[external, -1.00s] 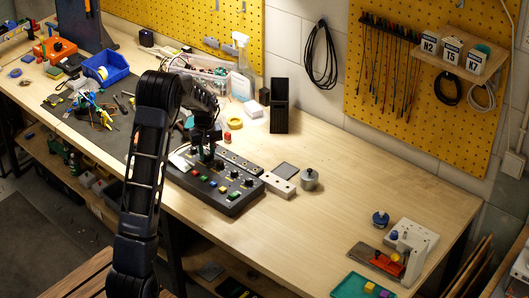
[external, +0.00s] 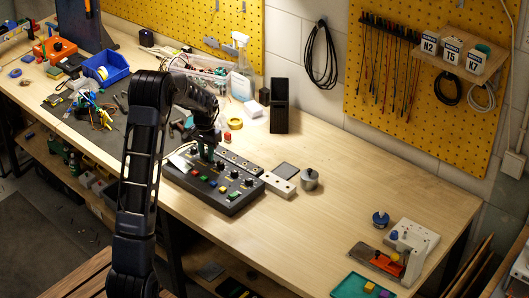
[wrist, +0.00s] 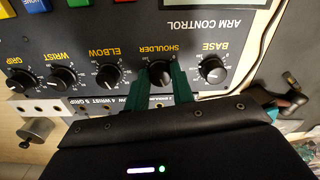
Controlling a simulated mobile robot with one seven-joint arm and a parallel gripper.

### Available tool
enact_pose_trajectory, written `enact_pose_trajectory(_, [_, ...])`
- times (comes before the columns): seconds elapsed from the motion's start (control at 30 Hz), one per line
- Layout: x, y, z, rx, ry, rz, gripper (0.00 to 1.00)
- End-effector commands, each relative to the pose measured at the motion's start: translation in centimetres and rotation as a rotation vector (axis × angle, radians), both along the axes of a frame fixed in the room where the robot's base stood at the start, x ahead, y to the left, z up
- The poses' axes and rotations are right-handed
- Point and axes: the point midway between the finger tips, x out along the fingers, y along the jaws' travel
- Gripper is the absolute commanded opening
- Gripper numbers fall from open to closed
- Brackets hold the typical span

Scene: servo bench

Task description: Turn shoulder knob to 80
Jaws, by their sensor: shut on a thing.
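The black arm control box (external: 236,199) lies on the bench below my arm. In the wrist view its panel (wrist: 215,27) appears upside down, with a row of black knobs. The shoulder knob (wrist: 159,66) sits between the two green fingers of my gripper (wrist: 160,78), which are closed on its sides. The fingers hide part of the knob, and its pointer and scale are too small to read. In the external view my gripper (external: 207,153) points down at the back left part of the box.
The base knob (wrist: 212,69) and elbow knob (wrist: 111,76) flank the shoulder knob closely. The wrist knob (wrist: 63,78) is further left. Colored buttons (external: 212,183) line the front of the box. A grey weight (external: 309,180) stands to its right. The bench's right middle is clear.

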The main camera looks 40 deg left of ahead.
Motion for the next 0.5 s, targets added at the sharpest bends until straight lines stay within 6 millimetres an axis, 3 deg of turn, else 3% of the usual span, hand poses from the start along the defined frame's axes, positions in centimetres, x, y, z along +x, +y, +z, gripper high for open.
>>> enact_pose_trajectory(0.5, [0.05, 0.01, -0.01, 0.000, -0.001, -0.111, 0.01])
